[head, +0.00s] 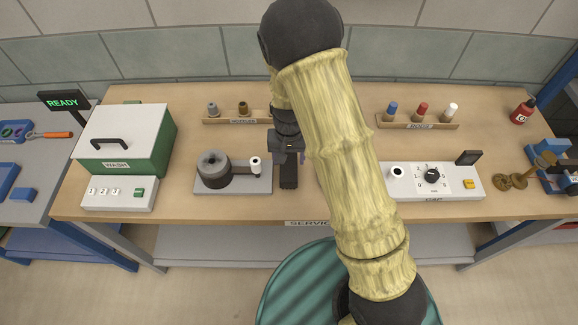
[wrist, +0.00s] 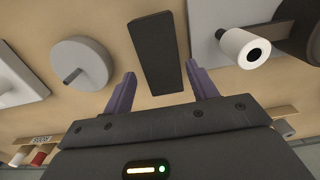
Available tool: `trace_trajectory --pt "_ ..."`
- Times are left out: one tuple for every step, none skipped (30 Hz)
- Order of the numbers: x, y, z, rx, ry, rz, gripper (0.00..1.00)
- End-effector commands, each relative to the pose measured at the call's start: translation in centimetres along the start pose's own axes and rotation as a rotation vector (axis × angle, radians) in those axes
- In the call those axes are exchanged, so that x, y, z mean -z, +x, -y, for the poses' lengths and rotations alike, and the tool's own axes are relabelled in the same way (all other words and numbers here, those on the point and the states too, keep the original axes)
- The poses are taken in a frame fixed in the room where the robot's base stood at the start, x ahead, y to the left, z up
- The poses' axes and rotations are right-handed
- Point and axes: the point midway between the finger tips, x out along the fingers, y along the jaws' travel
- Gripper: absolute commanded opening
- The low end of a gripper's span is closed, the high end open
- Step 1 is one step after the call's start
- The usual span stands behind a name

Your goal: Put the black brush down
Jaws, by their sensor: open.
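The black brush (wrist: 157,52) shows in the wrist view as a long dark block over the wooden bench top, seemingly lying on it. Its near end is between the tips of my gripper (wrist: 162,80). The two purple fingers are spread apart, with a gap on each side of the brush. In the head view the brush (head: 289,177) is a dark upright strip just in front of my gripper (head: 288,158), right of the grey plate. My arm hides part of the bench there.
A grey plate (head: 258,185) with a dark round drum (head: 213,167) and white spool stands close left. The dial box (head: 434,181) is to the right, the green-sided WASH box (head: 127,138) far left. Racks of small bottles (head: 418,123) stand behind.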

Motion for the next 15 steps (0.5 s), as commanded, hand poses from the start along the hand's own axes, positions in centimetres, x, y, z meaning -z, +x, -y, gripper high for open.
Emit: trace_trajectory --pt "0.1 -0.9 0.1 0.002 -0.002 -0.005 0.58" --pt "0.1 -1.4 0.1 0.003 -0.002 -0.005 0.58" --pt "0.1 -2.1 0.1 0.002 -0.002 -0.005 0.58" --pt "0.1 -2.6 0.1 0.002 -0.001 -0.005 0.58" --pt "0.1 -3.0 0.1 0.002 -0.001 -0.005 0.58" --pt "0.0 -3.6 0.1 0.003 -0.002 -0.004 0.58" --pt "0.1 -4.0 0.1 0.003 -0.003 -0.004 0.58" --pt "0.0 -4.3 0.1 0.002 -0.003 -0.003 0.58" --pt "0.0 -4.6 0.1 0.002 -0.002 -0.002 0.58" --pt "0.0 -4.8 0.1 0.002 -0.001 -0.002 0.58" --pt "0.0 -5.0 0.1 0.002 0.000 -0.002 0.58" --pt "0.0 -5.2 0.1 0.001 0.000 -0.001 0.58" --pt "0.0 -5.2 0.0 0.001 0.000 -0.001 0.58" --pt "0.0 -5.2 0.0 0.001 0.000 0.000 0.58" --pt "0.0 -5.2 0.0 0.001 0.000 0.000 0.58"
